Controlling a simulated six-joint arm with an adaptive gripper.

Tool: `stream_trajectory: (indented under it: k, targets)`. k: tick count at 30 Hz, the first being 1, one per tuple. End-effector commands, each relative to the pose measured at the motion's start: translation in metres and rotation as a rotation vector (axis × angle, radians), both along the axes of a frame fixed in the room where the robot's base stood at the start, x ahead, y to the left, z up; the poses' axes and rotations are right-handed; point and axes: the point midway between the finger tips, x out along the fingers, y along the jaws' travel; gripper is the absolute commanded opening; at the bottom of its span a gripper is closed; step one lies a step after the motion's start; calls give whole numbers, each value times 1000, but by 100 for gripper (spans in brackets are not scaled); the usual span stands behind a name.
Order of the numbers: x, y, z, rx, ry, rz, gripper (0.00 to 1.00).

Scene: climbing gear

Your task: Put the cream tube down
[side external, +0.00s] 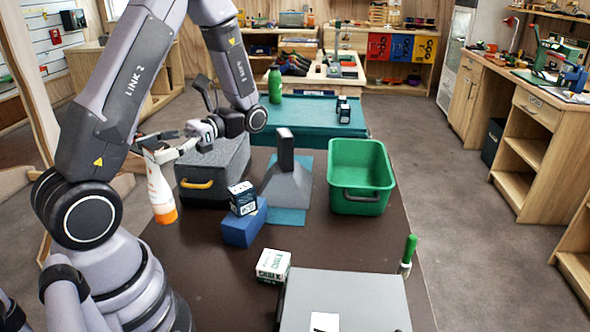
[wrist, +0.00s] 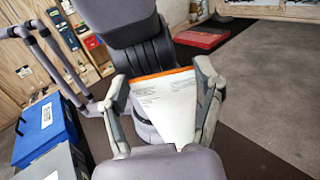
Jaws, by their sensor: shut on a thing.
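The cream tube (side external: 160,188) is white with an orange cap. It hangs nearly upright, slightly tilted, cap end down, in the side view. My gripper (side external: 153,148) is shut on its upper end, at the left side of the dark table (side external: 225,285). The tube looks held up in the air; its exact height over the table is hard to tell. In the wrist view the tube's white body (wrist: 165,105) is between the two fingers of my gripper (wrist: 160,88), with an orange band at its far end.
Right of the tube stand a grey case (side external: 213,172), a blue block (side external: 244,227) carrying a small box (side external: 242,198), a grey tapered stand (side external: 287,185) and an empty-looking green bin (side external: 361,163). A white box (side external: 273,266) lies nearer. Bare tabletop lies front left.

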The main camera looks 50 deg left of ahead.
Motion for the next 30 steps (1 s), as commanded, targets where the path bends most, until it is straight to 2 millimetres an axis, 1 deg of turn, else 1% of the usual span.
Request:
stream_trajectory:
  k: [1, 3, 5, 6, 9, 12, 15, 21, 24, 29, 30]
  targets:
    - [-7, 16, 4, 2, -3, -116, 26]
    - [-13, 42, 11, 1, -4, -278, 26]
    - [-16, 63, 19, 2, -6, -410, 26]
    - [-17, 78, 26, 3, -7, -495, 26]
    - [-14, 111, 44, 4, -10, -692, 26]
    - [-7, 137, 63, 5, -9, -842, 26]
    - [2, 155, 79, 6, -9, -956, 26]
    - [21, 179, 110, 7, -9, -1131, 26]
    - [33, 187, 126, 8, -9, -1208, 26]
    - [50, 196, 148, 7, -8, -1313, 26]
    - [53, 197, 146, -1, -2, -1325, 26]
